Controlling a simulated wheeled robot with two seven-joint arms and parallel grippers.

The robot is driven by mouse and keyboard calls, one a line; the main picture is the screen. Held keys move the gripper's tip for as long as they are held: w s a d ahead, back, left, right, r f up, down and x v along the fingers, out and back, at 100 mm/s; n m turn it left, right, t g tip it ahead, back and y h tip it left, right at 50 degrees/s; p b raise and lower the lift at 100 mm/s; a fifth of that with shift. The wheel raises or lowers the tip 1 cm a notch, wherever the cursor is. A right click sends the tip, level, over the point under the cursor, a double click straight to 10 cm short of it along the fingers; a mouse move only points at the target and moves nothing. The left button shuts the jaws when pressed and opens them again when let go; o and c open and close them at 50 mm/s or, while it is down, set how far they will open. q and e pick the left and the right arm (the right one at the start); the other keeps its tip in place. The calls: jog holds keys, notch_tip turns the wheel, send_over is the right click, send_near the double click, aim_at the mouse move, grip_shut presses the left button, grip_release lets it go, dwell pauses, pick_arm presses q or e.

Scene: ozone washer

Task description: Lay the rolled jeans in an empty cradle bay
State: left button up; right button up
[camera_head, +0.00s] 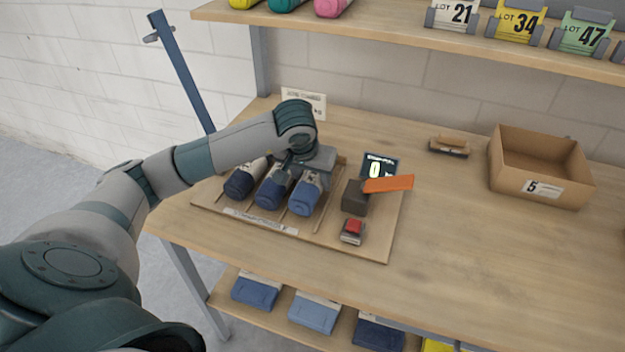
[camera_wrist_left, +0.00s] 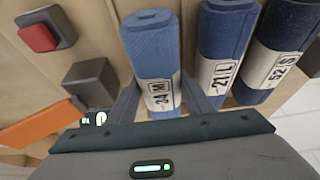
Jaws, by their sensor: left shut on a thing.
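My left gripper (camera_head: 303,172) is shut on a blue jeans roll (camera_head: 304,197), the rightmost of three in the head view. My right gripper is not in view.
A dark block (camera_head: 355,197) with an orange bar (camera_head: 388,184), a red button (camera_head: 353,227) and a small display (camera_head: 379,167) stand right of the rolls. A cardboard box (camera_head: 541,168) stands at the right. The front right tabletop is clear. A shelf (camera_head: 400,33) overhangs the back.

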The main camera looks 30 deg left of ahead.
pick_arm(q)
jog(key=shift+f, duration=0.7)
jog(key=shift+f, duration=0.15)
jog(key=o, duration=1.3)
